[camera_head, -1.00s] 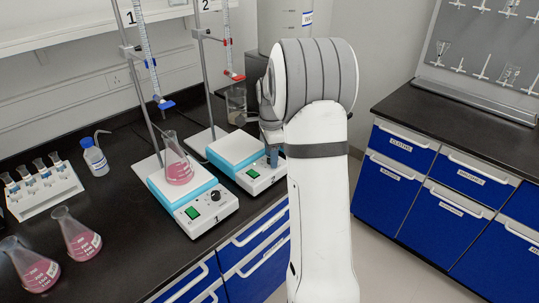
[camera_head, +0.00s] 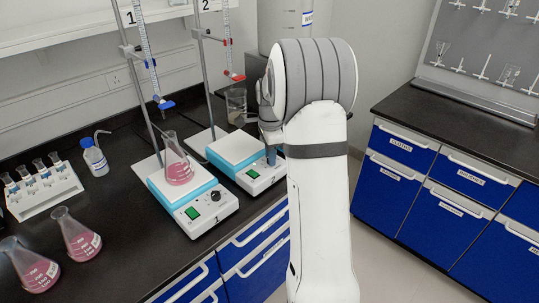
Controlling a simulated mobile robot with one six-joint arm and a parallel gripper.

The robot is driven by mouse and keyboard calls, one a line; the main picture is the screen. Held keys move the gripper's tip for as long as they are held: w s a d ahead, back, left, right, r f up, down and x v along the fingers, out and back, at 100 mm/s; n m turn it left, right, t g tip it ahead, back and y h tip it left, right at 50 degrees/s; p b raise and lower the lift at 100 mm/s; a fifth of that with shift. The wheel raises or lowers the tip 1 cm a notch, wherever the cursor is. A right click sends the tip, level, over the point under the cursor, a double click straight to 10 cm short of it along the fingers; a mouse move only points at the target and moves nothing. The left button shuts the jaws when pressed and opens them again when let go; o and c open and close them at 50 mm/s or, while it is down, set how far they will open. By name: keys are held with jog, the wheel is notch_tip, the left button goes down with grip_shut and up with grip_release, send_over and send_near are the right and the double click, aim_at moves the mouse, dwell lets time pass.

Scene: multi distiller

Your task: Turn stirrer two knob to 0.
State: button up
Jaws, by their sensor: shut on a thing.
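Stirrer two (camera_head: 233,150) is a white and blue hotplate stirrer on the black bench, behind and to the right of stirrer one (camera_head: 183,180). Its front panel shows a green switch (camera_head: 252,174). The knob's setting cannot be read. Stirrer one has its own green switch and black knob (camera_head: 216,196) and carries a flask of pink liquid (camera_head: 178,166).
Burette stands marked 1 and 2 rise behind the stirrers. Pink flasks (camera_head: 77,235), a tube rack (camera_head: 40,191) and a wash bottle (camera_head: 95,158) are at the left. Blue drawers (camera_head: 256,244) lie below the bench edge.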

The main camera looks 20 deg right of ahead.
jog(key=shift+n, duration=0.3)
jog(key=n, duration=0.2)
jog(key=shift+s+d+n, duration=0.1)
jog(key=shift+n, duration=0.3)
jog(key=n+p, duration=0.1)
jog(key=n, duration=0.7)
jog(key=shift+n, duration=1.6)
jog(key=o, duration=1)
